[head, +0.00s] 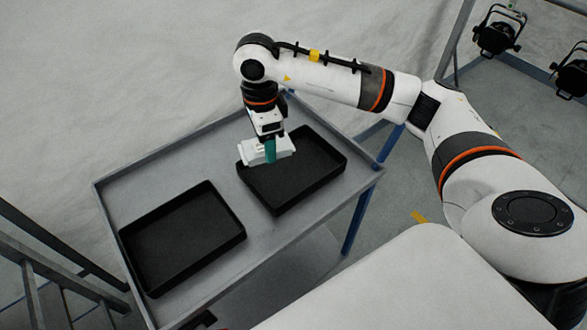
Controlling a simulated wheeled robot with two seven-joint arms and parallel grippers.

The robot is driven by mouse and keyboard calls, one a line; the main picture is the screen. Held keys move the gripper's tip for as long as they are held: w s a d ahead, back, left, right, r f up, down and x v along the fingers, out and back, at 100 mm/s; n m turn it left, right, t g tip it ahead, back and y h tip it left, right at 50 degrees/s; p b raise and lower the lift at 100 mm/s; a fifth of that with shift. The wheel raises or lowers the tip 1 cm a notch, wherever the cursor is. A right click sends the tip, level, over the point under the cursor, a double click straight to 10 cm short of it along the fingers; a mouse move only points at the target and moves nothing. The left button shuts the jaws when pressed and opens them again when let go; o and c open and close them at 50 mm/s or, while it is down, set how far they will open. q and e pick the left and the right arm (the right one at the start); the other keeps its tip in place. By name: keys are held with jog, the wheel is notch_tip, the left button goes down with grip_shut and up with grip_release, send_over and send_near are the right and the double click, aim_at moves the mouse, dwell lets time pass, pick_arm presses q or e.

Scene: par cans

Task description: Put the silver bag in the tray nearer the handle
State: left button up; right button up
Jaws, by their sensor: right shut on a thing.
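My right gripper (269,152) points down and is shut on a pale silvery bag (284,149). A teal finger shows in front of the bag. The bag is over the left back part of the right-hand black tray (312,190); I cannot tell whether it touches the tray. A second black tray (200,268) lies to the left and nearer, and looks empty. Both trays are on the grey cart top. I cannot make out the cart's handle clearly. My left gripper is not in view.
The grey cart (118,190) has a raised rim and a blue leg (360,220) at the right. Dark metal rails (35,255) stand at the lower left. Black par cans (497,37) hang at the upper right. A bare strip of cart top lies between the trays.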

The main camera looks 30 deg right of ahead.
jog(key=w+d+f+m, duration=0.4)
jog(key=m, duration=1.1)
jog(key=m+b, duration=0.2)
jog(key=m, duration=1.5)
send_near(292, 171)
jog(key=shift+m, duration=0.3)
notch_tip(292, 171, down, 6)
jog(key=shift+a+r+p, duration=0.1)
jog(key=shift+r+p, duration=0.05)
jog(key=shift+p, duration=0.95)
jog(key=shift+f, duration=0.35)
jog(key=shift+f, duration=0.1)
jog(key=shift+f, duration=0.1)
jog(key=o, duration=1)
